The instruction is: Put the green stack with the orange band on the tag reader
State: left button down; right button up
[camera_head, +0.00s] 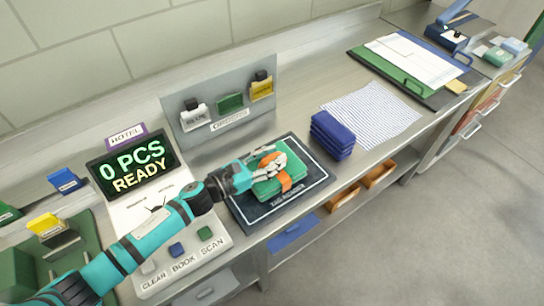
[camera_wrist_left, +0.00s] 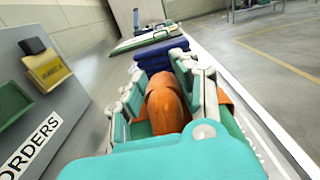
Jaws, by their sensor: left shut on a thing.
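The green stack (camera_head: 292,172) with its orange band (camera_head: 284,182) is over the dark tag reader mat (camera_head: 313,172), well inside its white outline. I cannot tell whether its underside touches the mat. My left gripper (camera_head: 268,163) is shut on the green stack from the left, with its fingers around the banded part. In the left wrist view the orange band (camera_wrist_left: 166,104) bulges up between the fingers, and green cloth (camera_wrist_left: 140,130) shows beside it. The right gripper is not in view.
A blue folded stack (camera_head: 332,135) lies right of the reader, beside a striped cloth (camera_head: 370,114). The screen (camera_head: 131,166) reads "0 PCS READY". An orders board (camera_head: 218,105) with coloured tags stands behind the reader. The counter's front edge is close to the reader.

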pick_arm(q)
jog(key=shift+f, duration=0.1)
jog(key=c, duration=1)
grip_release()
jog(key=shift+r, duration=0.2)
jog(key=b+v, duration=0.1)
jog(key=v, duration=0.2)
jog(key=b+v, duration=0.1)
jog(key=v, duration=0.2)
jog(key=shift+s+a+f+b, duration=0.2)
jog(key=shift+a+f+b, duration=0.05)
jog(key=shift+b, duration=0.05)
jog(key=shift+s+a+r, duration=0.1)
jog(key=shift+s+a, duration=0.15)
jog(key=shift+a, duration=0.1)
